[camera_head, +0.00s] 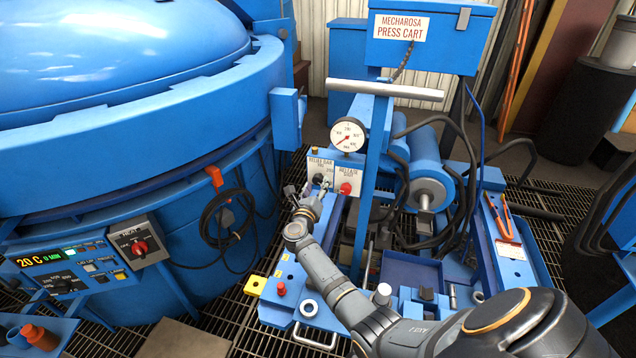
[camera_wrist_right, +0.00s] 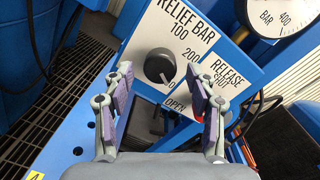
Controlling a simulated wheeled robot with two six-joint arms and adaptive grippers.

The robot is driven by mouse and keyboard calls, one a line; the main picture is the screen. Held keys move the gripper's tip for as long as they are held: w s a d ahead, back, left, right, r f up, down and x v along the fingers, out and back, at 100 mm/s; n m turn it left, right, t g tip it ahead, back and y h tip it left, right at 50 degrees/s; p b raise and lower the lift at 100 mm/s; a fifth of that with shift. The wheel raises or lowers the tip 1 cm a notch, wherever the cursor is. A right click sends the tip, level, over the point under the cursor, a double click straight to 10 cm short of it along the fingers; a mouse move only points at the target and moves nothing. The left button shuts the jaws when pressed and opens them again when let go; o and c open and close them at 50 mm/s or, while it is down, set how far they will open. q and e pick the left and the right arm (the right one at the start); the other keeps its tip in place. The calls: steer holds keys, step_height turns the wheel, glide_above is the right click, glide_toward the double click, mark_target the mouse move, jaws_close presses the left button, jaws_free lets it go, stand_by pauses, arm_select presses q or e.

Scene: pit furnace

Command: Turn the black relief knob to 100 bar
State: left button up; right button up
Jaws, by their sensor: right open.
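The black relief knob (camera_wrist_right: 160,66) sits on a white panel (camera_wrist_right: 222,50) marked "RELIEF BAR", with 100 above it and 200 to its right. A pale mark on the knob seems to point to the lower right, towards a partly hidden number. In the head view the knob (camera_head: 317,179) is small, just beyond my right gripper (camera_head: 306,192). In the right wrist view my right gripper (camera_wrist_right: 159,72) is open, with one finger on each side of the knob in the picture. Both fingers look apart from it. My left gripper does not show.
A red release knob (camera_head: 345,188) is right of the relief knob; the right finger mostly hides it in the wrist view. A round pressure gauge (camera_head: 348,135) stands above the panel. The blue furnace (camera_head: 140,150) is to the left, with a cable hanging nearby.

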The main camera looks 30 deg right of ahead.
steer(key=shift+x, duration=0.95)
steer(key=shift+w+d, duration=0.15)
steer(key=shift+r, duration=0.1)
steer(key=shift+c, duration=1.4)
steer(key=c, duration=0.9)
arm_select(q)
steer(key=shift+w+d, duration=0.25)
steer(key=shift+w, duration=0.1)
arm_select(e)
steer(key=shift+o, duration=0.2)
